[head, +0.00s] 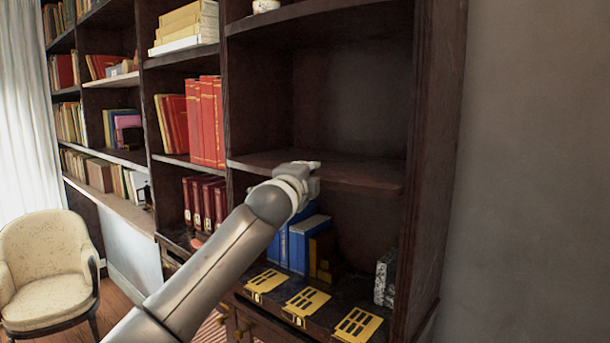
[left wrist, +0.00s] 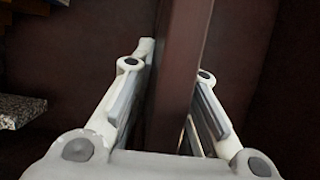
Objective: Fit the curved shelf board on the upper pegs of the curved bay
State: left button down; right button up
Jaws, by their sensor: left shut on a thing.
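The curved shelf board (head: 355,172) is dark brown with a bowed front edge. In the head view it lies about level across the curved bay (head: 340,95), between the bay's side walls. My left gripper (head: 308,170) is at the middle of its front edge. In the left wrist view the board (left wrist: 185,50) runs between the two fingers of my left gripper (left wrist: 175,95), which is shut on it. The pegs do not show, so I cannot tell whether the board rests on them. My right gripper is not in view.
A fixed upper shelf (head: 310,14) spans the bay above. The bay's thick right side panel (head: 438,130) is close.

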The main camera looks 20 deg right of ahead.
pick_arm(q)
jog(key=shift+w+d+r, duration=0.2)
jog(key=shift+w+d, duration=0.15)
jog(key=shift+d, duration=0.3)
jog(key=c, duration=1.3)
grip_release()
jog(key=shift+s+a, duration=0.1)
jog(key=shift+f, duration=0.3)
jog(key=shift+v, duration=1.65)
jog(key=shift+r+v, duration=0.2)
jog(key=shift+v, duration=4.2)
